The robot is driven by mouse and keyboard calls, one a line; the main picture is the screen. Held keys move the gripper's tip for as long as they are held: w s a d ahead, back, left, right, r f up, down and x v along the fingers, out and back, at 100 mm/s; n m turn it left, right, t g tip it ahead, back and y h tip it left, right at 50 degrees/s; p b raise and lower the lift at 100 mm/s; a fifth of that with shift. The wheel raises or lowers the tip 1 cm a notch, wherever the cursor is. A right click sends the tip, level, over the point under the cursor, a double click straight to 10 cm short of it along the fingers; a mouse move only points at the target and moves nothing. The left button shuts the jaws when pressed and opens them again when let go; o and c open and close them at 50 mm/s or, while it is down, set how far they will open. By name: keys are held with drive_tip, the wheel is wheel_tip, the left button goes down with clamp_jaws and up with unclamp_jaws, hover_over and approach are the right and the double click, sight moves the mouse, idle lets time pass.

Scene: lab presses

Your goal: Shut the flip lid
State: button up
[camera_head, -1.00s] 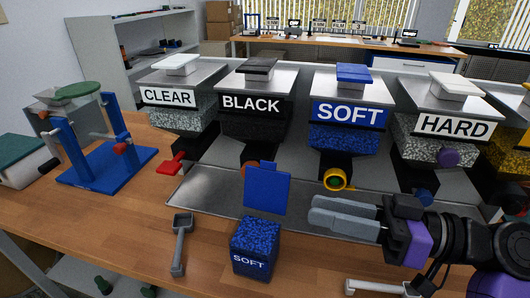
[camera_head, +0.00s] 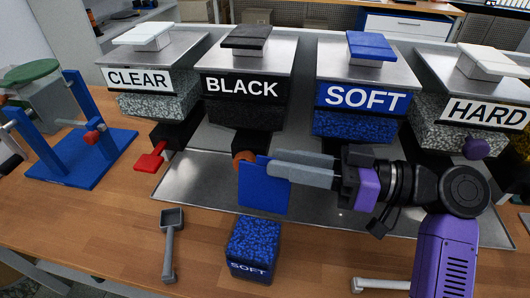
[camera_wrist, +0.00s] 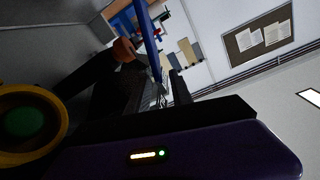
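The flip lid is a flat blue plate (camera_head: 264,187) standing upright behind the blue speckled SOFT box (camera_head: 254,250), whose top looks flat and blue. In the wrist view a blue strip (camera_wrist: 149,38), probably the lid edge-on, stands near the dark fingers.
A grey scoop (camera_head: 170,245) lies left of the box, and a light-handled tool (camera_head: 380,285) lies right. A metal tray (camera_head: 200,185) and the CLEAR, BLACK, SOFT and HARD dispensers stand behind. A blue press stand (camera_head: 85,165) is at left.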

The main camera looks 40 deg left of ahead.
sight(265, 157)
drive_tip(key=shift+x, duration=1.85)
clamp_jaws()
